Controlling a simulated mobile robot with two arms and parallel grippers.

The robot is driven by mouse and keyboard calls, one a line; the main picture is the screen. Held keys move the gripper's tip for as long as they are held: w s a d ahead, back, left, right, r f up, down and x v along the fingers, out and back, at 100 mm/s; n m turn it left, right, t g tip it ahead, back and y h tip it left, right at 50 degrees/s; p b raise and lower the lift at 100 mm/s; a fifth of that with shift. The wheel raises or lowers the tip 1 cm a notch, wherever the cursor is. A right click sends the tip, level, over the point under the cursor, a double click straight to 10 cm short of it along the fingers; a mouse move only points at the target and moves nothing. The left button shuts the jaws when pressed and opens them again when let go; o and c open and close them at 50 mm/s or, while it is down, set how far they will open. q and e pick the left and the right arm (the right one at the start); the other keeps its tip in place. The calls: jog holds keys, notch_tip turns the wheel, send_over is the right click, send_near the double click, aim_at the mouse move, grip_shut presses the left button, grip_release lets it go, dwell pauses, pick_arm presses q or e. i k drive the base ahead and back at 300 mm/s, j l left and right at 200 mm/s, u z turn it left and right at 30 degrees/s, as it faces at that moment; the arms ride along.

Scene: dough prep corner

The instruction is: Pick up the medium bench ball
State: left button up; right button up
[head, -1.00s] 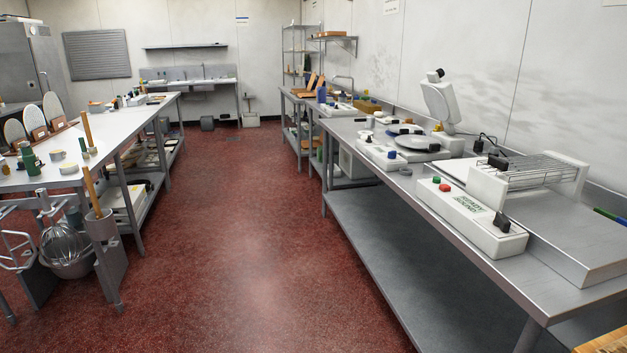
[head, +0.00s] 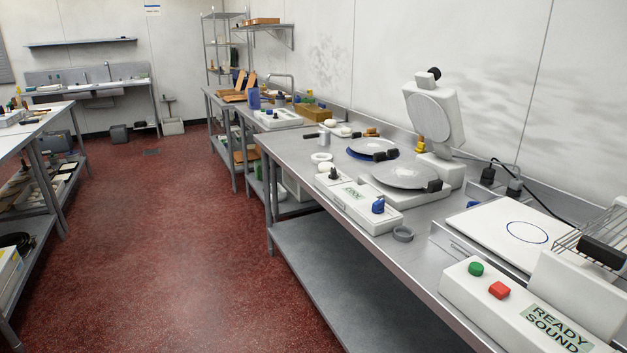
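I cannot single out the medium bench ball. Neither of my grippers is in view.
The red floor (head: 170,250) is open on the left.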

aim_at(324, 167)
jog(key=i+j+z, duration=0.1)
jog(key=i, duration=0.2)
jog(key=i+j+z, duration=0.1)
jog(key=z, duration=0.25)
jog(key=j+z, duration=0.15)
jog(key=z, duration=0.2)
